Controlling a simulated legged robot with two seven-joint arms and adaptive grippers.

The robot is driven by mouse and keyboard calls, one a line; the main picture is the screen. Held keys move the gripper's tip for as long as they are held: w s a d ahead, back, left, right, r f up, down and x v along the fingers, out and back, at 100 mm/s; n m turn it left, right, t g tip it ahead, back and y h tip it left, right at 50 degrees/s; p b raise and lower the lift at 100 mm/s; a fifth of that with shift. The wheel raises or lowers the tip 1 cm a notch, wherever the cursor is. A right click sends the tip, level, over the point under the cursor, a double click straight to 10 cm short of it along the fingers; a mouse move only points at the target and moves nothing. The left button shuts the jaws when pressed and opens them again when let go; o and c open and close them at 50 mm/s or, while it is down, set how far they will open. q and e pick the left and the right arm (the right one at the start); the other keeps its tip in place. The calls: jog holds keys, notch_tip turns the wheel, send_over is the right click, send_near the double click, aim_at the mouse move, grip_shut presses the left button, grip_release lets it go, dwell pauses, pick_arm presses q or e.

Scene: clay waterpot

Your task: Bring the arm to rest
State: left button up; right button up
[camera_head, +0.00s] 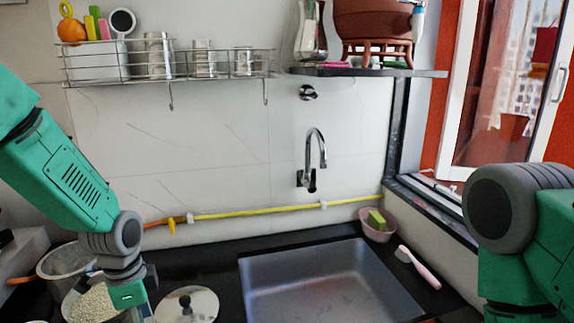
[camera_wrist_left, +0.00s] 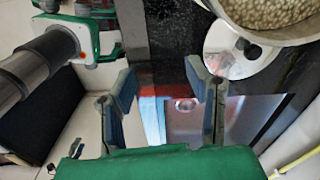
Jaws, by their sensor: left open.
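My left arm comes in from the left in the head view, bent down over the counter. Its wrist is low, near the bowl of pale grains (camera_head: 92,303), and the fingers are cut off by the bottom edge. In the left wrist view my left gripper (camera_wrist_left: 160,90) shows two spread fingers with nothing between them. The sink (camera_wrist_left: 190,122) and dark counter lie beyond the fingers. My right arm is folded at the right edge of the head view; its gripper is out of frame. The clay waterpot (camera_head: 372,22) stands on the wall shelf, its top cut off.
The sink (camera_head: 325,285) is empty, under a tap (camera_head: 316,150). A pink basket (camera_head: 376,232) and brush (camera_head: 418,268) are right of the sink. A wire rack (camera_head: 170,68) hangs above; an open window is at right.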

pick_arm(q)
jog(key=s+f+n, duration=0.1)
jog(key=s+f, duration=0.1)
jog(key=s+f+n, duration=0.1)
jog(key=s+f, duration=0.1)
jog(key=f, duration=0.1)
jog(key=s+f+n, duration=0.1)
jog(key=s+f, duration=0.2)
jog(key=shift+f, duration=0.15)
jog(key=s+a+f+n, duration=0.1)
jog(key=s+f+n, duration=0.4)
jog(key=s, duration=0.6)
jog(key=s+a+f+n, duration=0.1)
jog(key=s+f+n, duration=0.4)
jog(key=s, duration=0.6)
notch_tip(320, 180, down, 10)
jog(key=w+d+b, duration=0.1)
jog(key=b, duration=0.9)
jog(key=shift+w+d+r+t, duration=0.15)
jog(key=shift+w+r+t, duration=0.05)
jog(key=shift+w+t, duration=0.1)
